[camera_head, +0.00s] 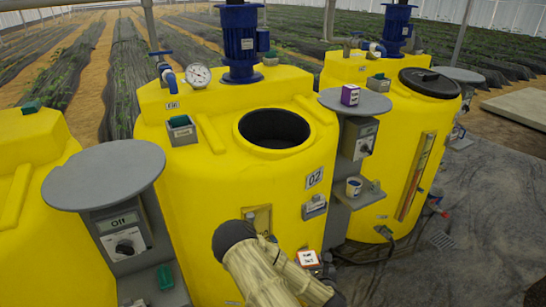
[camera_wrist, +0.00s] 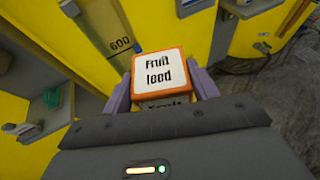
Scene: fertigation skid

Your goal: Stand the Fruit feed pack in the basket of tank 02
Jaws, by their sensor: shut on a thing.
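The Fruit feed pack (camera_wrist: 160,68), with a white top and an orange rim, is held between the purple fingers of my gripper (camera_wrist: 160,90) in the wrist view. Its white top (camera_head: 308,258) shows in the head view low in front of tank 02, below the mouth's level. Tank 02 (camera_head: 222,178) is the yellow middle tank with an "02" plate. Its round mouth (camera_head: 275,128) is uncovered and dark inside; I cannot make out a basket there. My forearm hides part of the tank's lower front.
A grey round shelf (camera_head: 105,176) and an "Off" switch box (camera_head: 122,237) stand left of tank 02. Another shelf (camera_head: 372,103) on its right bears a purple-and-white pack (camera_head: 350,95). A cup (camera_head: 354,186) stands lower. A blue motor (camera_head: 240,45) rises behind the mouth.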

